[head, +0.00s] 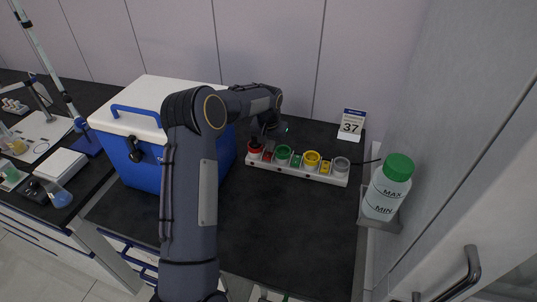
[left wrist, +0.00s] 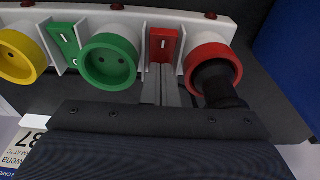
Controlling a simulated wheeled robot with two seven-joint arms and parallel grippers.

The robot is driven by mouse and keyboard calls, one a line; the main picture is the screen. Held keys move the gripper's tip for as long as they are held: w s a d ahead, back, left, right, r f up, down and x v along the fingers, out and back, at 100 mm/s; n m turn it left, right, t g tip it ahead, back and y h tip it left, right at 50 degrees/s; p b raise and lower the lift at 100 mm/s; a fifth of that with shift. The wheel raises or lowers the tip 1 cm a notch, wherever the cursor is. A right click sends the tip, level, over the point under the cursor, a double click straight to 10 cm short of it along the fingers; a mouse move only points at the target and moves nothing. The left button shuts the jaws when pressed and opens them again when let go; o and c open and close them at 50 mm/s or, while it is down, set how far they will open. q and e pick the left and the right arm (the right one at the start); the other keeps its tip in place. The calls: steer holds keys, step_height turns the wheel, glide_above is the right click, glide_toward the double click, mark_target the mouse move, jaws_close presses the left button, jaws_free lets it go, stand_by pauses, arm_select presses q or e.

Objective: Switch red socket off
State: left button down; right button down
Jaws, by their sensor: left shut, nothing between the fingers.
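A white power strip (head: 300,172) lies on the dark worktop with red, green, yellow and grey round sockets in a row. The red socket (head: 254,149) is at its left end; in the left wrist view the red socket (left wrist: 228,60) has a black plug (left wrist: 217,82) in it. Beside it is the red rocker switch (left wrist: 163,42). My left gripper (left wrist: 161,72) is shut and empty, its fingertips at the lower edge of the red switch. I cannot tell whether they touch it. In the head view my left gripper (head: 266,141) partly hides the strip's left end. My right gripper is out of view.
A blue cooler box (head: 140,173) with a white lid stands left of the strip. A green-capped bottle (head: 386,190) is at the right by the wall. The worktop in front is clear.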

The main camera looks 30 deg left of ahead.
arm_select(q)
step_height(320, 180, up, 7)
steer(key=p, duration=0.4)
stand_by(0.4)
steer(key=shift+r, duration=0.15)
steer(key=s+d+r+t+h, duration=0.1)
steer(key=s+d+r, duration=0.3)
steer(key=s+r, duration=0.4)
steer(key=s+d+r+t+h, duration=0.1)
steer(key=s+d+r, duration=0.3)
steer(key=s+r, duration=0.5)
steer(key=s+d+f, duration=0.2)
steer(key=s+d, duration=0.1)
steer(key=s, duration=0.4)
steer(key=s+d+f+t+h, duration=0.1)
steer(key=s+d, duration=0.2)
steer(key=s, duration=0.3)
steer(key=s+d+f+m+t+h, duration=0.1)
steer(key=s+d+f, duration=0.1)
steer(key=s, duration=0.5)
steer(key=shift+s+d+f, duration=0.3)
steer(key=shift+d+f, duration=0.05)
steer(key=shift+d, duration=0.05)
